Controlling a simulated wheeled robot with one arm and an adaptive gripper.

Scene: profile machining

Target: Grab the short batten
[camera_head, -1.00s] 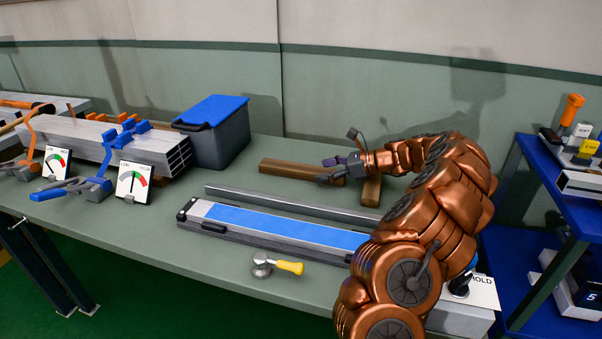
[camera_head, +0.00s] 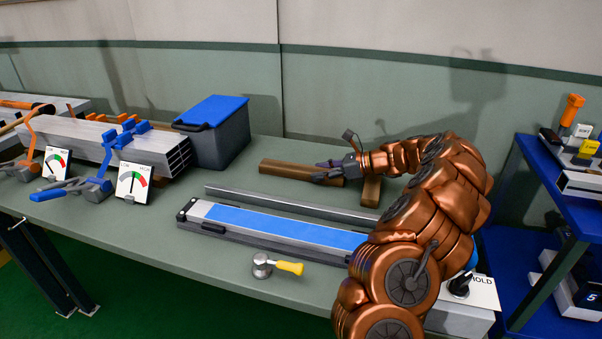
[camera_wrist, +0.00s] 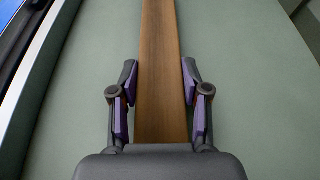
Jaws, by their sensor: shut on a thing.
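A brown wooden batten (camera_head: 290,169) lies on the green bench near the wall, its right end at my gripper (camera_head: 330,171). In the wrist view the batten (camera_wrist: 160,70) runs lengthwise between the purple finger pads, from the palm up past the top edge. My gripper (camera_wrist: 158,95) is shut on it, one finger on each long side. A second wooden piece (camera_head: 371,190) lies just right of my gripper, partly hidden by my arm. I cannot tell which of the two is shorter.
A grey rail (camera_head: 285,205) and a blue-topped fixture (camera_head: 270,223) lie in front of the batten. A grey bin with a blue lid (camera_head: 220,135) stands to the left. A yellow-handled hammer (camera_head: 275,266) is near the front edge. A blue shelf (camera_head: 550,170) stands right.

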